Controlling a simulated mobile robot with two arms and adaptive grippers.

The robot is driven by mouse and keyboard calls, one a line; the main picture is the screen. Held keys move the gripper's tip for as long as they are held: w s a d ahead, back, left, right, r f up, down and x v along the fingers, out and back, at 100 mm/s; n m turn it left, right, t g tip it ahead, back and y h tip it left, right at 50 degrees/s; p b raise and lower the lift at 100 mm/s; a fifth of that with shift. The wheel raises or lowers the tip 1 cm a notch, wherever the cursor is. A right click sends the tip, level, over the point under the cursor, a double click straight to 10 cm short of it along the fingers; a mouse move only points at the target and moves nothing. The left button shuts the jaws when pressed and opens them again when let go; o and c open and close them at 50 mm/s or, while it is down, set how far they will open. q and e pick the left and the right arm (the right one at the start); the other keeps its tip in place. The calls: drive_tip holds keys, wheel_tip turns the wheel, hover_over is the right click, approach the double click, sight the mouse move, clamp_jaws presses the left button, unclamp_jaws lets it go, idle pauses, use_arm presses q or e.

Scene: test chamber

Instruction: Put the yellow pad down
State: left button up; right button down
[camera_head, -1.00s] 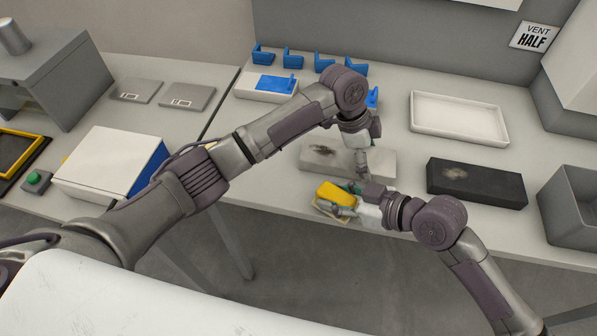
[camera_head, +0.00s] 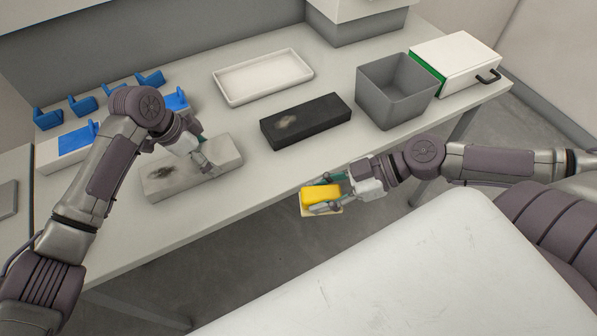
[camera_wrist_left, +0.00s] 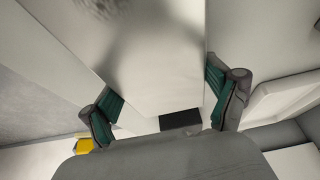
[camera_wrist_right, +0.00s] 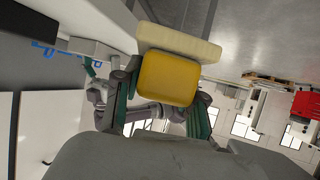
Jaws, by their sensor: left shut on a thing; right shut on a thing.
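The yellow pad (camera_head: 320,196), with a cream layer on one face, is in my right gripper (camera_head: 331,195), which is shut on it. It is held out in front of the table's front edge, over the floor. In the right wrist view the pad (camera_wrist_right: 168,78) sits between the green-lined fingers. My left gripper (camera_head: 203,160) is shut on the pale grey block (camera_head: 165,182), which has a dark smudge on its top and lies near the table's front edge. The pad also shows small in the left wrist view (camera_wrist_left: 84,145).
On the table (camera_head: 240,200) stand a black block (camera_head: 318,120) with a pale smudge, a white tray (camera_head: 262,92), a grey open bin (camera_head: 395,92) and a white box with a handle (camera_head: 458,58). Blue hooks (camera_head: 83,104) line the back left. Bare tabletop lies around the black block.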

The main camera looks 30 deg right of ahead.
sight(341, 193)
drive_tip(key=shift+s+d, duration=0.4)
drive_tip(key=shift+d, duration=0.5)
drive_tip(key=shift+s+d, duration=0.35)
drive_tip(key=shift+d, duration=0.5)
